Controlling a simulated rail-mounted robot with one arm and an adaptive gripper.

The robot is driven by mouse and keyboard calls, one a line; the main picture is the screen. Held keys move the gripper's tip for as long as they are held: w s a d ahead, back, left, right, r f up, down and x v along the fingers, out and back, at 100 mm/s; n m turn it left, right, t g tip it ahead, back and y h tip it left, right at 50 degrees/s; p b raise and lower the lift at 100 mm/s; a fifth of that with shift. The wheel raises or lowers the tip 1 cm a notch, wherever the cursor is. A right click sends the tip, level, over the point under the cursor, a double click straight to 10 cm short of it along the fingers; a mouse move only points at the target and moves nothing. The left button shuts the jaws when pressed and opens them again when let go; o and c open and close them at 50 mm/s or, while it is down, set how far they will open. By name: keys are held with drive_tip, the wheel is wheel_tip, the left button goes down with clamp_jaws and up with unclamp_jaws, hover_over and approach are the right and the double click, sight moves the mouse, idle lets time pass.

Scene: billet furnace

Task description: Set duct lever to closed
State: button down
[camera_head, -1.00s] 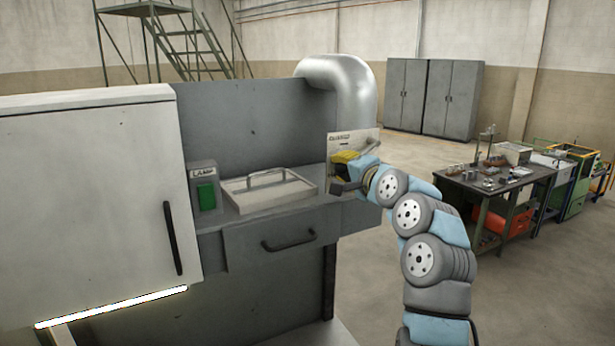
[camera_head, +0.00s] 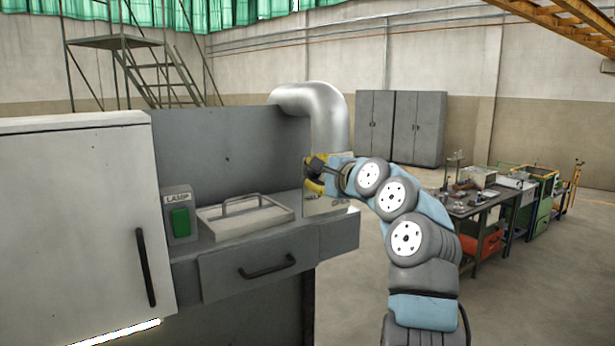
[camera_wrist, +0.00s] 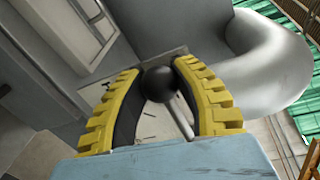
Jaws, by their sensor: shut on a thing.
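The duct lever shows in the wrist view as a black ball knob (camera_wrist: 160,84) on a thin metal rod (camera_wrist: 181,117). My gripper (camera_wrist: 162,82) has its yellow-backed fingers on either side of the knob and is shut on it. In the head view my gripper (camera_head: 315,177) is at the upper part of the pale label plate (camera_head: 326,208), beside the silver duct. My gripper hides the upper part of the plate and the lever there.
The bent silver duct (camera_head: 330,112) rises right behind my gripper. To the left are the lamp box (camera_head: 181,216), a handled lid (camera_head: 245,218) and a drawer (camera_head: 262,266). A workbench (camera_head: 487,207) stands at the right, with open floor before it.

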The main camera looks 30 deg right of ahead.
drive_tip(key=shift+s+d+r, duration=0.1)
drive_tip(key=shift+d+r, duration=0.05)
drive_tip(key=shift+d, duration=0.1)
drive_tip(key=c, duration=0.7)
unclamp_jaws()
drive_tip(key=shift+a, duration=0.1)
drive_tip(key=s+r, duration=0.1)
drive_tip(key=s, duration=1.1)
drive_tip(key=shift+d, duration=0.35)
drive_tip(key=shift+r, duration=0.1)
